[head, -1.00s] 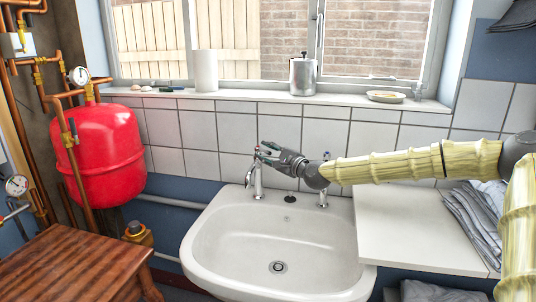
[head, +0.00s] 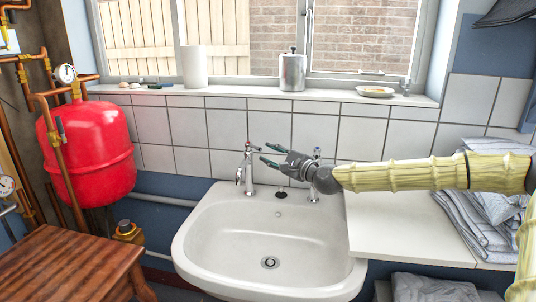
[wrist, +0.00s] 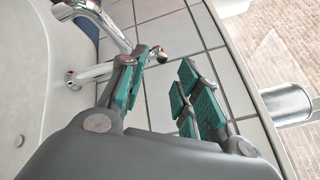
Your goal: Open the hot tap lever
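The left chrome tap (head: 248,170), with a small reddish mark at its top, stands on the back left rim of the white sink (head: 190,240). Its chrome body also shows at the upper left of the wrist view (wrist: 98,18). A second chrome tap (head: 316,160) stands at the back right, partly behind my wrist. My gripper (head: 269,153) is open and empty, its teal-padded fingers pointing left toward the left tap from its right side, with a small gap. In the wrist view the open fingers (wrist: 168,85) have a small chrome, dark-tipped part (wrist: 162,57) beyond them.
A tiled wall and window sill (head: 220,100) run behind the taps. On the sill are a paper roll (head: 193,67), a metal canister (head: 292,72) and a dish (head: 375,91). Folded cloths (head: 480,215) lie right, a red tank (head: 90,150) stands left.

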